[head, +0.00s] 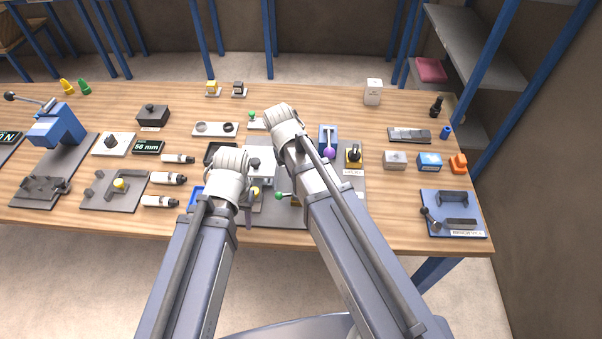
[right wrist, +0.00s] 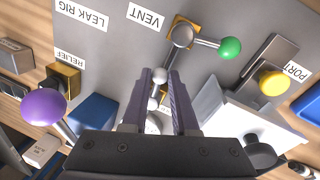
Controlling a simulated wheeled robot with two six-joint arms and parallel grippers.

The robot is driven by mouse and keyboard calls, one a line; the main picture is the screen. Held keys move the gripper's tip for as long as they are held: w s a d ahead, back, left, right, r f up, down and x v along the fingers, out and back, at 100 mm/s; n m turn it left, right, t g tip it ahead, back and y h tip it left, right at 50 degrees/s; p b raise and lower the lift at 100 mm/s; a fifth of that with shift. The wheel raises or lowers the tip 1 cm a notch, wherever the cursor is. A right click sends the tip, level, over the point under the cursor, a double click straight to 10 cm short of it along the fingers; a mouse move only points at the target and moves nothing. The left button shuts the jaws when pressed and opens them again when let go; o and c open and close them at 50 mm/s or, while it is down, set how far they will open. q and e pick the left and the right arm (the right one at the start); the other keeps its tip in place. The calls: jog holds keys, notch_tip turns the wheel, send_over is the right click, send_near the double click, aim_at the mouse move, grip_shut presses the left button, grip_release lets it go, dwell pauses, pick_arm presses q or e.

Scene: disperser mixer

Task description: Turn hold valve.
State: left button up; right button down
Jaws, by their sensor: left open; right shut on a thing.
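The leak rig is a grey plate (head: 352,187) with labelled valves, partly hidden under my arms. In the right wrist view, my right gripper (right wrist: 160,82) is shut on a pale grey rounded piece (right wrist: 158,90) between its fingers. No hold label shows, so I cannot confirm it is the hold valve. The vent valve (right wrist: 183,35), with a lever and green knob (right wrist: 230,47), lies just beyond the fingertips. The green knob also shows in the head view (head: 279,195). My left gripper (head: 248,214) is open, low over the rig's left part; the right gripper is hidden there by its arm.
A purple knob (right wrist: 45,107) stands near the relief valve (right wrist: 62,80). A yellow knob (right wrist: 273,83) is by the port label.

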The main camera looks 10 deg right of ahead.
jog(key=shift+w+a+m, duration=0.1)
jog(key=shift+a+m, duration=0.1)
jog(key=shift+m, duration=0.2)
dwell(0.3)
jog(key=c, duration=0.7)
grip_release()
pick_arm(q)
jog(key=shift+r, duration=0.1)
pick_arm(e)
jog(key=shift+a+r, duration=0.1)
pick_arm(q)
notch_tip(320, 180, up, 8)
jog(key=p, duration=0.7)
jog(key=shift+f+p, duration=0.25)
jog(key=shift+p, duration=0.1)
pick_arm(e)
notch_tip(320, 180, up, 8)
jog(key=a, duration=0.1)
jog(key=shift+a+f, duration=0.2)
jog(key=shift+f, duration=0.05)
